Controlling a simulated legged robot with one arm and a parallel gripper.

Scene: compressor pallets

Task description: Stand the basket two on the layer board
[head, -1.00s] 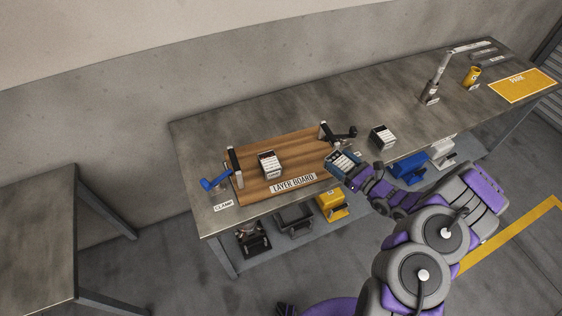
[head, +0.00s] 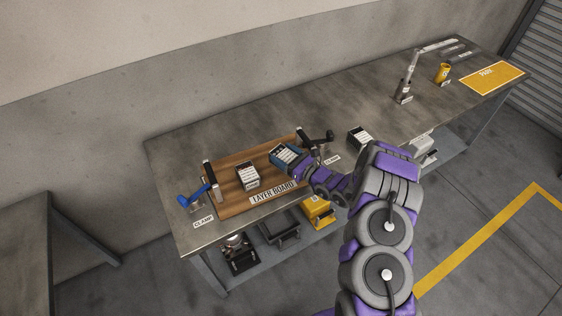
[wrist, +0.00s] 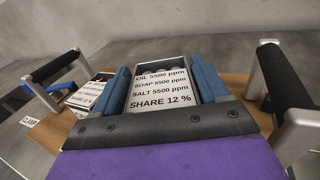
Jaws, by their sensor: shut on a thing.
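The layer board (head: 228,201) is a brown wooden plate on the long bench. My gripper (head: 285,157) is over its right part, its blue jaws shut on a small labelled basket (head: 283,152). In the wrist view the held basket (wrist: 160,89) sits between both jaws, reading "SHARE 12 %". It looks roughly upright; I cannot tell whether its base touches the board. Another basket (head: 247,177) stands on the board to the left, and shows in the wrist view (wrist: 88,94). No basket number is readable.
A blue-handled clamp (head: 197,194) is at the board's left end, a black-handled clamp (head: 316,141) at its right end. Another basket (head: 360,137) stands on the bench farther right. A yellow cup (head: 443,73) and yellow mat (head: 492,78) are at the far right.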

